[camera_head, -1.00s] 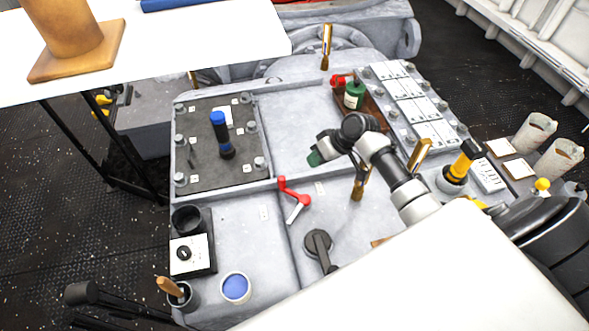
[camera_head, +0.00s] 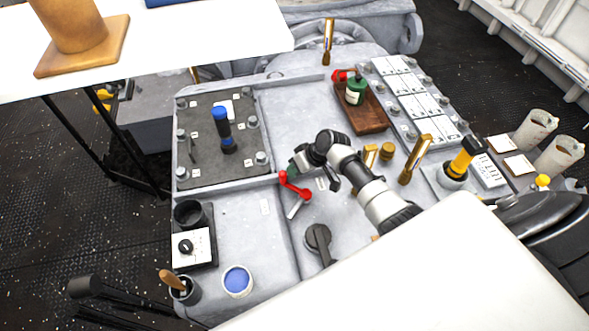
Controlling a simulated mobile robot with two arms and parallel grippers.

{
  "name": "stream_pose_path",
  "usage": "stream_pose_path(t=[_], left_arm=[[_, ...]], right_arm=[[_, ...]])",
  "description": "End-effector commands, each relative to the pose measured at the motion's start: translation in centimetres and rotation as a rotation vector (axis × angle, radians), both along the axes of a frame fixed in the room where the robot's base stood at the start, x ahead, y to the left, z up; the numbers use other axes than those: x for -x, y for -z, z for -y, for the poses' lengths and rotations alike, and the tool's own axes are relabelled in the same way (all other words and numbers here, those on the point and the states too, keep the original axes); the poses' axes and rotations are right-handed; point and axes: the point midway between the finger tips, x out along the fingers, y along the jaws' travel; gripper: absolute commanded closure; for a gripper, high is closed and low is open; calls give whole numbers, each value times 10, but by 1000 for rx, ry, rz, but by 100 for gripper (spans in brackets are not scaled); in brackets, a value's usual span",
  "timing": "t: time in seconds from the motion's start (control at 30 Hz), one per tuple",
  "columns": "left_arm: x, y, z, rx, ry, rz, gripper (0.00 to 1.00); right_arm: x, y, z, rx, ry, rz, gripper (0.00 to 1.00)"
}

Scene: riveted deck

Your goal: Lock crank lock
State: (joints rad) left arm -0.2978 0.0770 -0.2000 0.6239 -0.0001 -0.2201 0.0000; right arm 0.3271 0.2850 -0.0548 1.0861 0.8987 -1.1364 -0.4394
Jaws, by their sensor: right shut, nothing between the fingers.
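A red crank handle (camera_head: 295,187) with a pale metal arm is mounted on the grey deck, left of centre. A dark round knob with a lever (camera_head: 317,238) is mounted nearer to me, to its lower right. I cannot tell from the picture which one is the crank lock. My right gripper (camera_head: 297,164), dark with a greenish tip, is shut and empty just above the red handle's upper end in the picture. Whether it touches the handle cannot be told. My left gripper is not in view.
A blue-topped cylinder (camera_head: 222,130) stands on a dark plate at left. A brown tray (camera_head: 372,119) holds a green bottle (camera_head: 356,90). Brushes and a yellow-and-black tool (camera_head: 460,160) stand at right. A blue paint cup (camera_head: 237,281) stands at lower left.

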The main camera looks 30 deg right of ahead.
Motion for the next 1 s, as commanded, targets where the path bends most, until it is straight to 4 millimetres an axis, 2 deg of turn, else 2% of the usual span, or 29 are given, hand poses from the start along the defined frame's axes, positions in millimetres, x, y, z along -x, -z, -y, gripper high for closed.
stream_pose_path(t=[0.43,1.0], left_arm=[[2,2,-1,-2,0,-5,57],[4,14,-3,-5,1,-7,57]], right_arm=[[0,1,-1,1,-9,0,100],[0,2,-8,1,-123,1,100]])
